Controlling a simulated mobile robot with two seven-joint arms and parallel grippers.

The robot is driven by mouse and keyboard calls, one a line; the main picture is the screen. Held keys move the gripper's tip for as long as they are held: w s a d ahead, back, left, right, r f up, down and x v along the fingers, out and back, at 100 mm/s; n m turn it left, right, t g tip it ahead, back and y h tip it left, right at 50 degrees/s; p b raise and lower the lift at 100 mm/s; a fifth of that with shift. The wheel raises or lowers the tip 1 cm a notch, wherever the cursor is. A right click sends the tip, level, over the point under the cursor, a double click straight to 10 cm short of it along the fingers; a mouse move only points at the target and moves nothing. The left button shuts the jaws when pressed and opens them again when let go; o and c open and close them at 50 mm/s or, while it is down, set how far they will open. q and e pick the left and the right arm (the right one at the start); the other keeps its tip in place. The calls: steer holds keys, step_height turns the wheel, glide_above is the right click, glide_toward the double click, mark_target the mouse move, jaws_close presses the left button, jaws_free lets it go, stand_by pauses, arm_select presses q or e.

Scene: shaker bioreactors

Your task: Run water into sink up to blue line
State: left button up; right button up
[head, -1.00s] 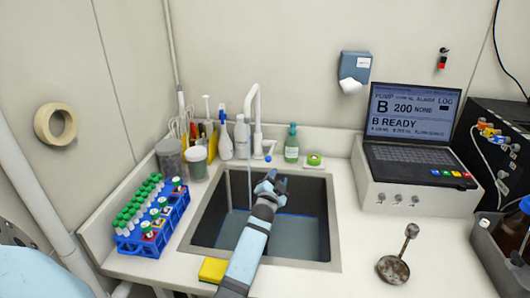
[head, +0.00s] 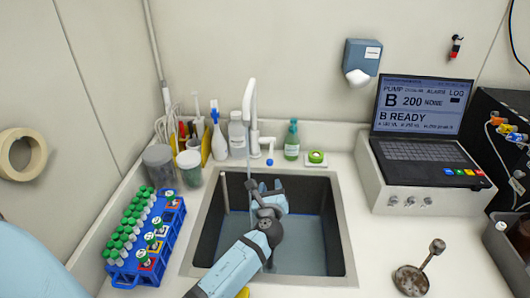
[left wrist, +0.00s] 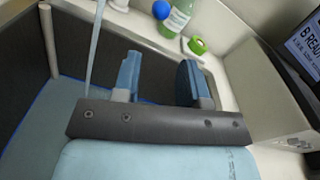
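The sink (head: 345,235) is a dark basin set in the white counter, with grey-blue water (head: 305,258) in its bottom. A thin blue line (head: 305,214) shows faintly near the water's far edge; I cannot tell their exact levels. The white tap (head: 250,105) stands behind the sink, and a thin stream (head: 249,180) runs down from its spout. A blue knob (head: 270,161) is beside the tap's base. My left gripper (head: 266,188) is over the sink, right of the stream, with its fingers apart and empty (left wrist: 160,75). My right gripper is out of view.
A blue rack (head: 150,262) of green-capped tubes stands left of the sink. Bottles and jars crowd the back left corner. A green soap bottle (head: 291,140) and green tape roll (head: 316,157) stand behind the sink. A laptop (head: 420,125) is at right. A yellow sponge (head: 243,292) is partly hidden by my arm.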

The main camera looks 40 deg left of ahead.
mark_target(271, 164)
arm_select(q)
steer(key=shift+m, duration=0.7)
steer(key=x, duration=0.4)
steer(key=p+x, duration=0.1)
steer(key=x, duration=0.3)
steer(key=r+x, duration=0.1)
steer(key=x, duration=0.4)
steer(key=shift+s+a, duration=0.1)
steer(key=shift+a, duration=0.2)
steer(key=shift+c, duration=0.2)
jaws_close()
